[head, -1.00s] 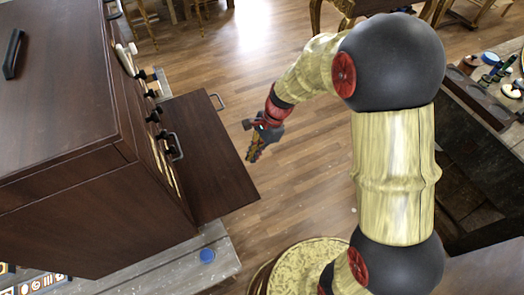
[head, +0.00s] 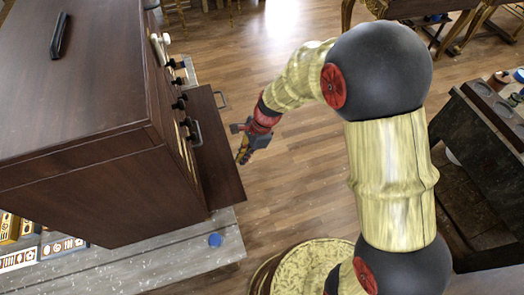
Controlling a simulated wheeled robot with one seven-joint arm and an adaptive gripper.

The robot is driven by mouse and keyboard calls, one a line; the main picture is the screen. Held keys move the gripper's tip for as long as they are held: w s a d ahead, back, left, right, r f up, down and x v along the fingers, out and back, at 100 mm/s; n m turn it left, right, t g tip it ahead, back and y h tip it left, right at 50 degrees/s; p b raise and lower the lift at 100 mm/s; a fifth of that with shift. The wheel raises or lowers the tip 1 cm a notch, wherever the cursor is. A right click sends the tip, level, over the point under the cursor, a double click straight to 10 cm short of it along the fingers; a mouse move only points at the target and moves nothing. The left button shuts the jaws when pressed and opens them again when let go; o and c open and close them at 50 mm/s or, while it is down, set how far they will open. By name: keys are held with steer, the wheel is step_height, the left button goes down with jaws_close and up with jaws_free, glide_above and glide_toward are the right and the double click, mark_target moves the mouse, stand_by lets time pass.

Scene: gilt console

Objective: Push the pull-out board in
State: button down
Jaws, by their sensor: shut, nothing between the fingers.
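The pull-out board (head: 218,165) is a dark brown wooden panel. It sticks out from the front of the dark wooden cabinet (head: 110,185), at the right side of the cabinet in the head view. My gripper (head: 242,158) is shut and empty, pointing down at the board's outer edge, near the middle of that edge. Its fingertips touch the edge or are very close to it; I cannot tell which.
A blue round cap (head: 214,240) lies on the grey plank surface (head: 190,262) below. A dark table (head: 485,125) stands at the right. Open wooden floor (head: 295,180) lies beyond my gripper.

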mark_target(219, 167)
steer(key=a, duration=0.2)
steer(key=s+a+p, duration=0.1)
steer(key=a, duration=0.2)
steer(key=s+a+p, duration=0.1)
steer(key=a, duration=0.2)
steer(key=shift+s+a, duration=0.1)
steer(key=shift+s, duration=0.05)
